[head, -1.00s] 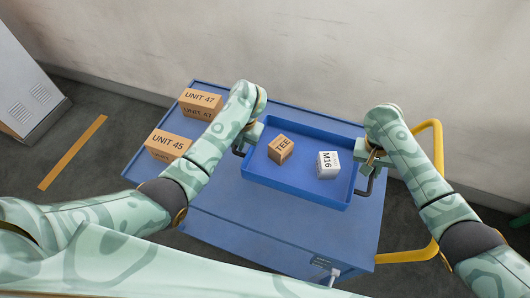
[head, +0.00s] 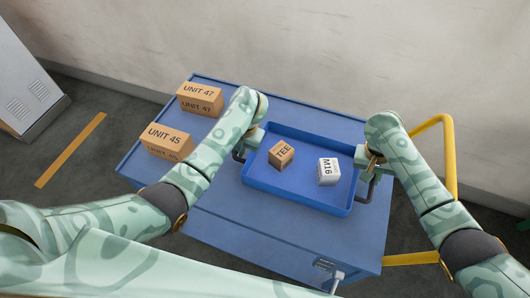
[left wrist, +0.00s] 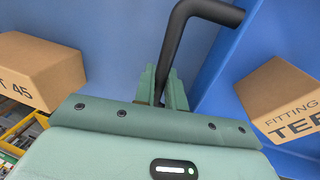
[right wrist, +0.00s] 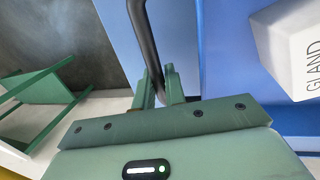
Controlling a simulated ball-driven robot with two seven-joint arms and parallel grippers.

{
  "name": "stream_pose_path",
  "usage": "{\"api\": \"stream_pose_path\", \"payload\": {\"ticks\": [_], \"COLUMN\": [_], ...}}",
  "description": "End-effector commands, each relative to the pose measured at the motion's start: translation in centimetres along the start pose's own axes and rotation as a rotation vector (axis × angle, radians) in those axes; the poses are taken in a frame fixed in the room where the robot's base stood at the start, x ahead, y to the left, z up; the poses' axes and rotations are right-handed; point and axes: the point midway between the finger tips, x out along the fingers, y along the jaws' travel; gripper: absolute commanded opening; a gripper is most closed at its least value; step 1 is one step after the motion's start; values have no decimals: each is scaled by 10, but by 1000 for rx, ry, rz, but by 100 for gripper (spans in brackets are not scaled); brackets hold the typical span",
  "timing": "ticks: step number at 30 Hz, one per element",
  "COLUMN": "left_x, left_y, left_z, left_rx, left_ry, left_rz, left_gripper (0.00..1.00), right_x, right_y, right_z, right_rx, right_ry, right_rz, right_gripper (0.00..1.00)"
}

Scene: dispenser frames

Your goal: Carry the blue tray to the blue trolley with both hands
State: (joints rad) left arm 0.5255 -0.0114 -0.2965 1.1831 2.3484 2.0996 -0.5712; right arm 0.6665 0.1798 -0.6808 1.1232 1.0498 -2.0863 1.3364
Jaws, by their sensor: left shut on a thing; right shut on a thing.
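The blue tray (head: 295,197) is over the top of the blue trolley (head: 250,232), level as far as I can see. I cannot tell whether it touches the top. It holds a brown TEE box (head: 281,154) and a white M16 box (head: 328,171). My left gripper (head: 241,151) is shut on the tray's left black handle, which also shows in the left wrist view (left wrist: 208,10). My right gripper (head: 369,168) is shut on the right handle, seen in the right wrist view (right wrist: 143,35). The handle parts inside the jaws are hidden.
Brown boxes UNIT 47 (head: 200,98) and UNIT 45 (head: 166,140) stand on the trolley's left part, left of my left arm. A yellow rail (head: 449,165) is at its right end. A wall (head: 330,60) runs behind. The trolley top's front is clear.

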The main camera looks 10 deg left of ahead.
Motion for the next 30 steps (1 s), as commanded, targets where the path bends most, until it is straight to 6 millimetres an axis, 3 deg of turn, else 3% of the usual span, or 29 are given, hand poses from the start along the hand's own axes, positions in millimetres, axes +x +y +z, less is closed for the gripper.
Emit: {"api": "stream_pose_path", "payload": {"ticks": [2, 3, 5, 17, 30], "left_x": [11, 10, 8, -2, -94], "left_y": [-5, -5, -4, -2, -1], "left_z": [0, 0, 0, 1, 1], "left_rx": [3, 3, 3, 0, 1], "left_ry": [4, 4, 3, 1, -3], "left_rz": [-5, -5, -4, 0, 2], "left_gripper": [0, 18, 34, 34, 34], "right_x": [11, 10, 7, 8, 8], "right_y": [-5, -5, -4, -2, -2], "right_z": [0, 1, 0, 0, 0], "right_rx": [-3, -3, -2, -1, -1], "right_ry": [-4, -4, -3, -3, -3], "right_rz": [-6, -5, -5, -1, 0], "right_gripper": [0, 18, 34, 34, 34]}}
